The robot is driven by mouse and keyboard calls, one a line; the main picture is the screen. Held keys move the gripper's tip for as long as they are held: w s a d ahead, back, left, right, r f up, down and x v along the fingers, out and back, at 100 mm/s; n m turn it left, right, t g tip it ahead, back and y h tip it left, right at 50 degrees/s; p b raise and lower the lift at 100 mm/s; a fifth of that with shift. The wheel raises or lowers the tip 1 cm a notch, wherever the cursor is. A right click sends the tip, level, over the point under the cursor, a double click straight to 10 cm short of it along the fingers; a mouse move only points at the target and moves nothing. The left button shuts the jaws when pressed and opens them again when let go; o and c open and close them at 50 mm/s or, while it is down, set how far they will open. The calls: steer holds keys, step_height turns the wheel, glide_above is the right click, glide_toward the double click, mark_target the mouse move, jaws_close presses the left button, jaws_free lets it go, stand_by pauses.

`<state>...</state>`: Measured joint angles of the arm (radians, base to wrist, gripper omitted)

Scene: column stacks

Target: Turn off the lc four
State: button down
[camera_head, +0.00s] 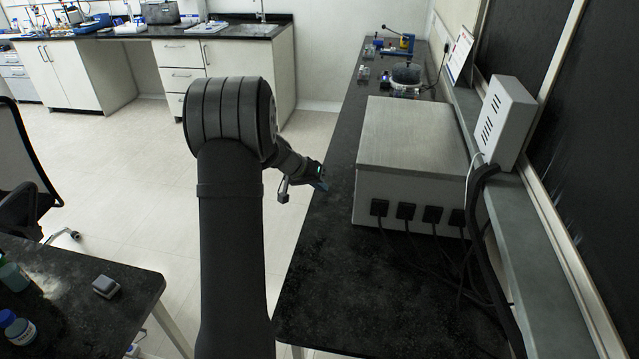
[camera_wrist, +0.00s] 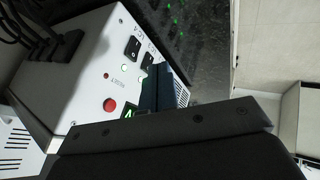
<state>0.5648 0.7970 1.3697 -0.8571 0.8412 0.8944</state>
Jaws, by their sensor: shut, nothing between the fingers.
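The white control box (camera_head: 405,135) with a metal top stands on the black bench in the head view. In the wrist view its panel (camera_wrist: 85,85) shows black rocker switches with small LC labels. A second switch (camera_wrist: 147,62) is partly behind my gripper, and any others are hidden. My gripper (camera_head: 318,178) is shut and empty, left of the box near the bench edge. In the wrist view its dark fingers (camera_wrist: 163,88) are in front of the panel.
Black plugs (camera_head: 405,211) and cables run from the box's near side. A grey wall box (camera_head: 503,120) is at right.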

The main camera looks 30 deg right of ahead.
steer(key=x, duration=0.6)
steer(key=shift+s+d+r, duration=0.2)
steer(key=shift+s+d, duration=0.6)
steer(key=shift+s, duration=0.15)
steer(key=shift+s+d+r, duration=0.1)
steer(key=shift+s+d, duration=0.4)
steer(key=shift+d, duration=0.05)
steer(key=shift+s+d+r, duration=0.1)
steer(key=shift+s+d, duration=0.15)
steer(key=shift+r, duration=0.1)
steer(key=shift+r, duration=0.7)
steer(key=shift+w+a, duration=0.1)
steer(key=shift+w, duration=0.05)
